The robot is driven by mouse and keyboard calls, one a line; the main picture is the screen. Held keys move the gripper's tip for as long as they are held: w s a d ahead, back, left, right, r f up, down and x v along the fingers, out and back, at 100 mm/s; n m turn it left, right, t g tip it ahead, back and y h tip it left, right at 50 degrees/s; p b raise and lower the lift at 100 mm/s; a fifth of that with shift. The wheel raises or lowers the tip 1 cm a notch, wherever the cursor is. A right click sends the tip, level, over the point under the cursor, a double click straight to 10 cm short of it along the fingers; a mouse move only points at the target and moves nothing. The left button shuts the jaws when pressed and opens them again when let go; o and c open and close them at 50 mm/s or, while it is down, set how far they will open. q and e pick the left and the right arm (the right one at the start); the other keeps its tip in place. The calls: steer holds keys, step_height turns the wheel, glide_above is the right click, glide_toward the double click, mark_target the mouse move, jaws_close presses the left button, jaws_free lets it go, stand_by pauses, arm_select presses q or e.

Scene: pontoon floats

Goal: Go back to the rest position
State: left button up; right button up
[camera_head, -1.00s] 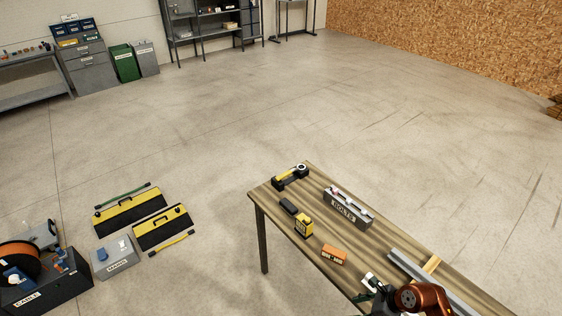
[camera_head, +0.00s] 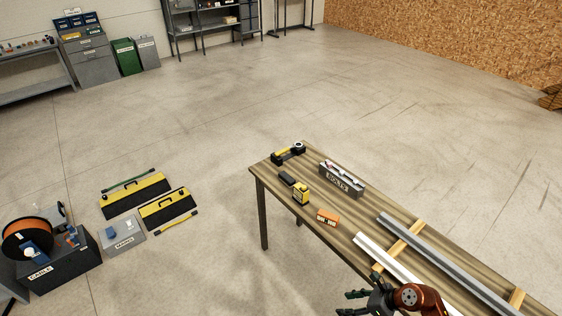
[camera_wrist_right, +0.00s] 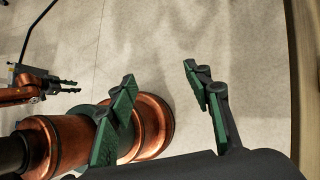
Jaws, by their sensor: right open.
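My right gripper (camera_head: 360,290) is at the bottom of the head view, by the table's near long edge. Its green-padded fingers are spread and hold nothing. In the right wrist view my right gripper (camera_wrist_right: 160,75) shows its two fingers wide apart over bare concrete floor.
The wooden table (camera_head: 330,178) bears a white bar (camera_head: 385,258) and a grey bar (camera_head: 440,258) across wooden strips, a grey bolts box (camera_head: 340,183), an orange block (camera_head: 327,218) and a yellow tool (camera_head: 300,193).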

steer(key=w+f+m+t+y+b, duration=0.3)
steer(key=w+f+m+t+b, duration=0.25)
steer(key=f+m, duration=0.55)
steer(key=s+d+f+m+t+h+b, duration=0.15)
steer(key=d+f+m+h, duration=0.35)
steer(key=f+m, duration=0.6)
steer(key=s+d+f+m+t+h+b, duration=0.1)
steer(key=s+d+f+m+h+b, duration=0.15)
steer(key=d+f+m, duration=0.8)
steer(key=s+a+f+m+g+h+b, duration=0.1)
steer(key=s+f+m+g+h+b, duration=0.4)
steer(key=s+f, duration=2.15)
arm_select(q)
step_height(320, 180, down, 16)
steer(key=b, duration=0.1)
steer(key=shift+w, duration=0.35)
arm_select(e)
steer(key=s+a+f+m+g+y, duration=0.1)
steer(key=s+f+m+g, duration=0.1)
steer(key=s, duration=0.4)
steer(key=s+a+f+m+g+y, duration=0.1)
steer(key=s+a+f+m+g, duration=0.1)
steer(key=s+m, duration=0.3)
steer(key=shift+s+a+f+g, duration=0.2)
steer(key=shift+s+f+g, duration=0.2)
steer(key=shift+s+f, duration=0.35)
arm_select(q)
steer(key=shift+r, duration=0.1)
arm_select(e)
steer(key=shift+w+f, duration=0.1)
